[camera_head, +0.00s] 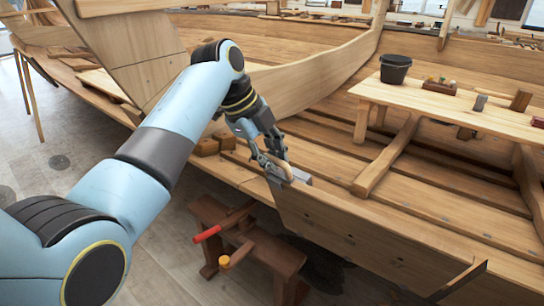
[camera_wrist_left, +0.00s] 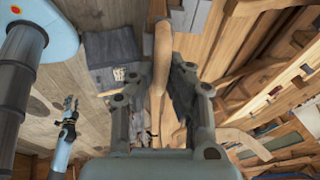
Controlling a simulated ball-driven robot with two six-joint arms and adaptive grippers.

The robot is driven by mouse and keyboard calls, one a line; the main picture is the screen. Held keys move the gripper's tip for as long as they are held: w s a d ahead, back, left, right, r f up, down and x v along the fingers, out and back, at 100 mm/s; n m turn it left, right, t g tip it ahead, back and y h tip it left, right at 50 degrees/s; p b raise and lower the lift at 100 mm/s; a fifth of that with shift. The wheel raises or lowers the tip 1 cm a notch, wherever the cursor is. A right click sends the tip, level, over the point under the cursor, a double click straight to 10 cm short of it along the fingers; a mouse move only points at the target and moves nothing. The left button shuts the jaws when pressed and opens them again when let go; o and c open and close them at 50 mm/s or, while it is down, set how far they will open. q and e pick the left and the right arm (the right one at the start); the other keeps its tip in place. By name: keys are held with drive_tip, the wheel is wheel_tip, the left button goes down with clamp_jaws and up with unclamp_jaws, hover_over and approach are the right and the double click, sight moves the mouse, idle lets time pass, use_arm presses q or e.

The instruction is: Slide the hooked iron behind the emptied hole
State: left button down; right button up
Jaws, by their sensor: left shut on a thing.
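My left gripper (camera_head: 277,163) is at the upper edge of the hull's near plank (camera_head: 350,232), shut on a tool with a pale, rounded wooden handle (camera_head: 287,172). The handle also shows between the fingers in the left wrist view (camera_wrist_left: 162,60). This may be the hooked iron; I cannot make out its hook. A grey block (camera_head: 303,178) sits just right of the fingers. I cannot pick out the emptied hole; only small dark marks show on the plank. My right gripper (camera_wrist_left: 69,115) shows small at the left of the left wrist view, its fingers unclear.
Below the plank stands a dark wooden bench (camera_head: 268,251) with a red-handled tool (camera_head: 208,234) and an orange-ended mallet (camera_head: 236,256). Wooden blocks (camera_head: 207,147) lie left of my left gripper. A plank table (camera_head: 450,103) with a black bucket (camera_head: 395,69) stands at the right.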

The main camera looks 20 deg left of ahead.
use_arm(q)
drive_tip(key=shift+s+d+r+p, duration=0.15)
drive_tip(key=shift+d+p, duration=0.1)
drive_tip(key=shift+d, duration=0.2)
drive_tip(key=shift+s+d+f+p, duration=0.1)
drive_tip(key=shift+d+p, duration=0.1)
drive_tip(key=shift+d, duration=0.2)
drive_tip(key=shift+s+d+p, duration=0.3)
drive_tip(key=shift+d+p, duration=0.1)
drive_tip(key=shift+d, duration=0.5)
drive_tip(key=shift+s+d+p, duration=0.3)
drive_tip(key=shift+d+p, duration=0.1)
drive_tip(key=shift+d, duration=0.5)
drive_tip(key=shift+s+d+p, duration=0.2)
drive_tip(key=shift+d+p, duration=0.35)
drive_tip(key=shift+d, duration=0.1)
drive_tip(key=shift+a+p, duration=0.1)
drive_tip(key=shift+p, duration=0.45)
